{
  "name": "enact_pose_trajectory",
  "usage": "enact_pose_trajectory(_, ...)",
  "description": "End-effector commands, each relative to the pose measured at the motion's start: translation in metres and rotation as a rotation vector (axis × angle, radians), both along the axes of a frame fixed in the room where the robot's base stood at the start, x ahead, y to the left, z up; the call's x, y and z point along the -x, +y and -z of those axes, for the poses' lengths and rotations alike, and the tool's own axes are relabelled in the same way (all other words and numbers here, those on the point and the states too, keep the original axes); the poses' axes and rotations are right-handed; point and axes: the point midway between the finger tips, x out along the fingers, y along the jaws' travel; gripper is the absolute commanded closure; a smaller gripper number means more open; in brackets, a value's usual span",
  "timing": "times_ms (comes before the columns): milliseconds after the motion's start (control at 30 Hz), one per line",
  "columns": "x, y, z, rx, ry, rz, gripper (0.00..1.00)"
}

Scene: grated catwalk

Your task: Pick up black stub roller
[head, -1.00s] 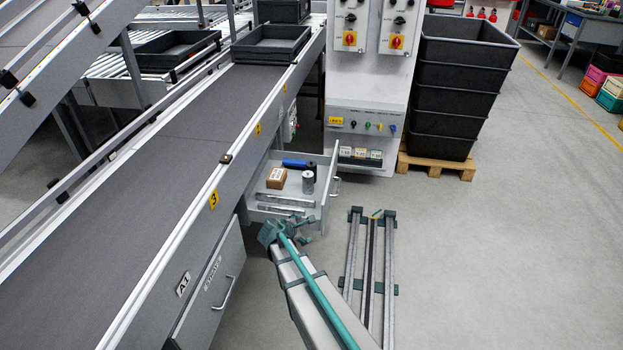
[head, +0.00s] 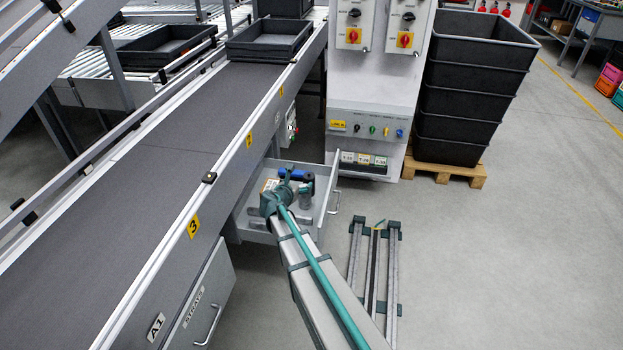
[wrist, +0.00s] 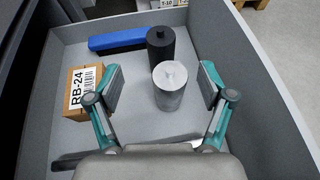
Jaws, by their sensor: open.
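The black stub roller (wrist: 161,47) stands upright in the open drawer, directly behind a light grey roller (wrist: 170,88) in the wrist view. In the head view the black roller (head: 308,179) shows at the back right of the drawer. My gripper (wrist: 158,80) is open and empty, with its teal fingers to the left and right of the grey roller. In the head view my gripper (head: 285,197) is over the drawer and hides part of its contents. The black roller lies beyond the fingertips. I cannot tell the exact height of the fingers.
The drawer (wrist: 222,50) has raised walls on all sides. A blue bar (wrist: 117,40) lies left of the black roller. Metal bars (wrist: 65,163) lie at the near side. A conveyor (head: 165,165) runs alongside.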

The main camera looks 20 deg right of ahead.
Motion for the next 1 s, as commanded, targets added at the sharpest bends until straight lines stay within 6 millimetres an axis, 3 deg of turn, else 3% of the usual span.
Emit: enact_pose_trajectory(1000,-0.068,-0.070,0.042,-0.001,0.000,0.001,0.19)
